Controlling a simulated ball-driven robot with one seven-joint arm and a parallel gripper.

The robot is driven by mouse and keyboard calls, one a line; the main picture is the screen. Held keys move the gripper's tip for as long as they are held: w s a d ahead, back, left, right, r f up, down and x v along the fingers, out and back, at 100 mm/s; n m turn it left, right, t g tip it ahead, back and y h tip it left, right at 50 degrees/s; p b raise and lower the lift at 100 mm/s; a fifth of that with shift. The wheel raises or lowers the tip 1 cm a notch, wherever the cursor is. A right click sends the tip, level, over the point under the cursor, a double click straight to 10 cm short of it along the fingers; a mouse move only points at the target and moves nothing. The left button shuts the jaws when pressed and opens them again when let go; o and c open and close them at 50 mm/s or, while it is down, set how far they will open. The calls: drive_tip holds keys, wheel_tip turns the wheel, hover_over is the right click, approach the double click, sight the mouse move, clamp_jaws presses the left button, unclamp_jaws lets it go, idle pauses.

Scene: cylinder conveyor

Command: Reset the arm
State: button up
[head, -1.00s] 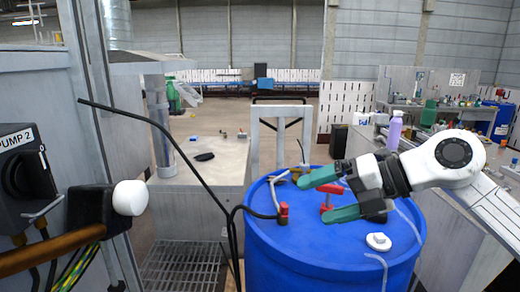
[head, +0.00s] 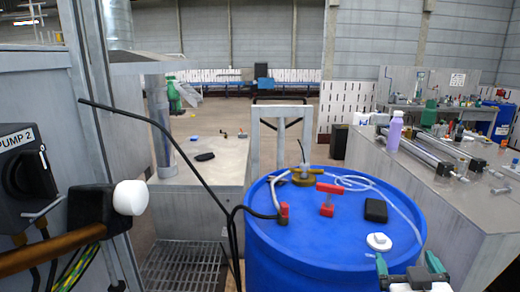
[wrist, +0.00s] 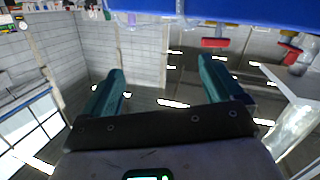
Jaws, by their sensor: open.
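My gripper (head: 408,264) is low at the bottom right of the head view, in front of the blue drum's right front edge. Its two green fingers are spread apart, with nothing between them. In the wrist view my gripper (wrist: 160,88) is open and empty, with the room's wall and ceiling lights behind it. Most of my arm is outside the head view.
A blue drum (head: 300,262) carries a red T-handle (head: 327,197), a red fitting (head: 283,210), a black box (head: 376,210) and a white cap (head: 379,241). A purple bottle (head: 395,131) stands on the right bench (head: 425,183). A pump panel (head: 25,170) is at left.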

drive_tip(key=s+f+g+y, duration=0.1)
drive_tip(key=s+f+g, duration=0.3)
drive_tip(key=s+f, duration=0.45)
drive_tip(key=s+f+g+y, duration=0.1)
drive_tip(key=s+f+g, duration=0.4)
drive_tip(key=f, duration=0.6)
drive_tip(key=s+a+f+g+y, duration=0.1)
drive_tip(key=s+f+g, duration=0.1)
drive_tip(key=s, duration=0.8)
drive_tip(key=s+a+f+g+y, duration=0.1)
drive_tip(key=s+f+g, duration=0.2)
drive_tip(key=s, duration=0.6)
wheel_tip(320, 180, down, 3)
drive_tip(key=shift+s+r+g, duration=0.2)
drive_tip(key=shift+s+g, duration=0.1)
drive_tip(key=shift+s, duration=0.05)
